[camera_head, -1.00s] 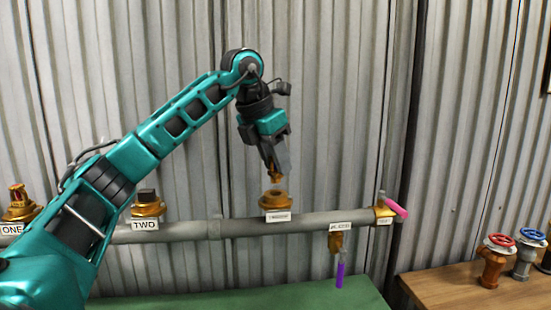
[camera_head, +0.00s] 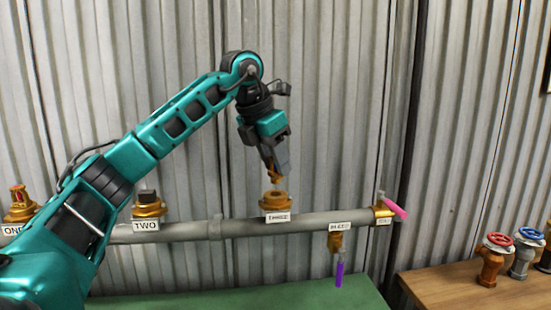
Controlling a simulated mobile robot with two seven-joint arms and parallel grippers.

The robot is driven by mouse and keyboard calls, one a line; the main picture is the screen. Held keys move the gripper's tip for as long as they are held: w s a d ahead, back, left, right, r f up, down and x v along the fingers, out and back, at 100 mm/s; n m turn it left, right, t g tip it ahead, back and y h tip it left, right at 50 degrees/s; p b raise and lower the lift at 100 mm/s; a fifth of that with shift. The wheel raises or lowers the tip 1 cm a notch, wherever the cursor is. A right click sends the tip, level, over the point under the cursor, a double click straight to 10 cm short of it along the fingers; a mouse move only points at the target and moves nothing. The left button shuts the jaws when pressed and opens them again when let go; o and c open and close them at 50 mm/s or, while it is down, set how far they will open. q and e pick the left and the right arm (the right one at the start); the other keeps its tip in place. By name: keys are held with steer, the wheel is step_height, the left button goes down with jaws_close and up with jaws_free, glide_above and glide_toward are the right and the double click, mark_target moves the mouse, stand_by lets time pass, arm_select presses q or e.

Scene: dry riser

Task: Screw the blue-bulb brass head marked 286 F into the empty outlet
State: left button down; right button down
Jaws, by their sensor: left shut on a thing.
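My left gripper (camera_head: 273,170) points down just above the open brass outlet (camera_head: 275,201) labelled THREE. It is shut on a small brass piece (camera_head: 274,178), mostly hidden between the fingers. Its bulb colour and marking cannot be read. The piece is very close to the outlet's mouth; I cannot tell whether they touch. The outlet stands upright on the grey pipe (camera_head: 255,227). My right gripper is not in view.
Outlet ONE (camera_head: 18,204) holds a head with a red part. Outlet TWO (camera_head: 148,204) has a dark square plug. A purple-handled bleed valve (camera_head: 339,272) hangs below the pipe, and a pink handle (camera_head: 396,209) is at its right end. Red (camera_head: 497,240) and blue (camera_head: 530,235) handwheel valves stand on a wooden table.

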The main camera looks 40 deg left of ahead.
mark_target(275, 172)
arm_select(q)
steer(key=shift+f+b, duration=0.9)
steer(key=shift+f, duration=0.8)
steer(key=shift+r+p, duration=0.15)
steer(key=shift+p, duration=0.25)
steer(key=m+p, duration=0.1)
steer(key=m, duration=0.1)
steer(key=m+h+p, duration=0.1)
steer(key=shift+r+m+g+h+p, duration=0.1)
steer(key=shift+m+g+h+p, duration=0.2)
steer(key=shift+m+p, duration=0.1)
steer(key=shift+m+h+p, duration=0.3)
steer(key=shift+m+p, duration=0.1)
steer(key=shift+m, duration=0.4)
steer(key=shift+f, duration=0.2)
steer(key=shift+m, duration=0.3)
